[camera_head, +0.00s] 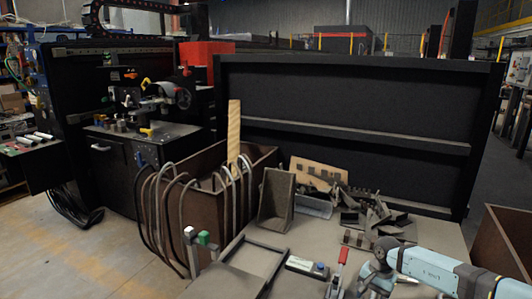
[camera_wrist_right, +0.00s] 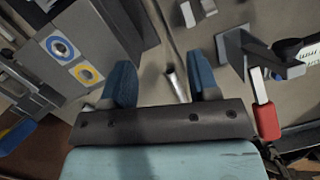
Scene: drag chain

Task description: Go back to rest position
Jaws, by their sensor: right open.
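My right arm comes in from the lower right in the head view, light blue. Its gripper (camera_wrist_right: 160,80) shows in the right wrist view with two blue fingers apart and nothing held between them. A short metal rod or tube end (camera_wrist_right: 176,84) shows beyond the gap between the fingers; I cannot tell how far it is from them. My left gripper is not in view.
The grey table (camera_head: 225,281) carries a red-handled clamp (camera_head: 343,256), a grey angle bracket (camera_head: 276,200) and several dark metal parts (camera_head: 370,215). The clamp's red handle (camera_wrist_right: 266,119) is right of my fingers. A brown bin (camera_head: 205,190) with hoses stands behind, left.

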